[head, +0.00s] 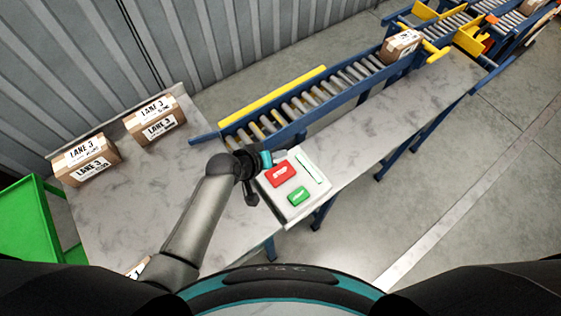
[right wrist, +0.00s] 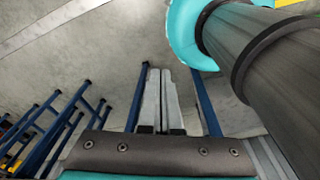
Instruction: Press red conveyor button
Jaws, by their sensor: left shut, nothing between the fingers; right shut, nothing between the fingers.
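The red button (head: 280,174), marked STOP, is on a white control box (head: 300,207) at the table's right edge in the head view. A green button (head: 298,196) is below it on the same box. My left gripper (head: 268,159) is just above and left of the red button; it is shut and empty. Whether it touches the button I cannot tell. In the right wrist view my right gripper (right wrist: 160,75) is shut and empty, over the floor and away from the box.
A roller conveyor (head: 320,95) with a yellow rail runs behind the box, with a carton (head: 401,46) on it. Cartons labelled LANE 3 (head: 86,158) stand on the marble-look table (head: 120,215) at left. A green cart (head: 30,225) is at far left. Blue table legs (right wrist: 205,105) flank my right gripper's view.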

